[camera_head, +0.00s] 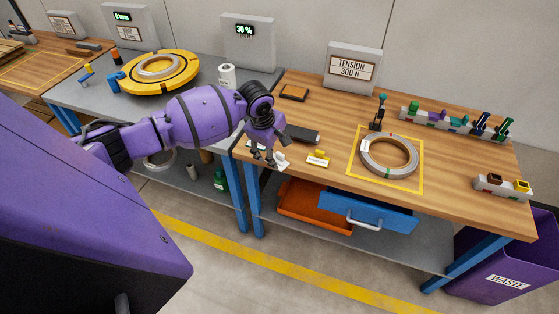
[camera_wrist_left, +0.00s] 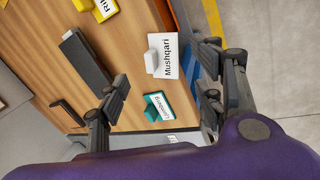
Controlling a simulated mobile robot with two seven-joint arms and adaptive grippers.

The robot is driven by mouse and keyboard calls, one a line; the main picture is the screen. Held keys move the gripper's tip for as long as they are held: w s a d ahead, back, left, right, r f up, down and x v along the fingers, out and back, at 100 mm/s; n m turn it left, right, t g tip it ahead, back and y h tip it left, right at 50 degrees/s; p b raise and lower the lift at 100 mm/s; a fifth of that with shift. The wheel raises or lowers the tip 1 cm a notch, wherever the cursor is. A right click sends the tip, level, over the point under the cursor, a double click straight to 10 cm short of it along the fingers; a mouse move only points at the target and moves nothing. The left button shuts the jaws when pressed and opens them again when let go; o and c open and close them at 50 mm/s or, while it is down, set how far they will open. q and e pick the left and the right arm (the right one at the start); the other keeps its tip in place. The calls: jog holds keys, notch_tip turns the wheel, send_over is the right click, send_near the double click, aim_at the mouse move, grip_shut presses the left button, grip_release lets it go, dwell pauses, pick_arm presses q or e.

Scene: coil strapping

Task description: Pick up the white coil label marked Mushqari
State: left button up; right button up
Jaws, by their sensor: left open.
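The white coil label (camera_wrist_left: 162,56) reads "Mushqari" and lies near the front edge of the wooden bench in the left wrist view. It has a raised white block at its left side. In the head view the white label (camera_head: 282,161) shows beside my fingers, partly hidden. My left gripper (camera_head: 267,155) points down over the bench's front left corner. In the left wrist view my left gripper (camera_wrist_left: 176,75) is open, with the white label between and beyond its fingers, and nothing is held. My right gripper is not in view.
A teal label (camera_wrist_left: 157,107) lies close to the white one. A yellow label (camera_head: 318,158) and a dark block (camera_head: 302,134) are nearby. A strapped coil (camera_head: 389,155) lies in a yellow square to the right. A blue drawer (camera_head: 368,211) stands open below the bench edge.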

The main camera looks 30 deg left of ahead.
aim_at(278, 161)
pick_arm(q)
jog(key=x, duration=0.5)
jog(key=shift+s+a+f+b, duration=0.1)
jog(key=shift+f+b, duration=0.3)
jog(key=shift+f, duration=0.15)
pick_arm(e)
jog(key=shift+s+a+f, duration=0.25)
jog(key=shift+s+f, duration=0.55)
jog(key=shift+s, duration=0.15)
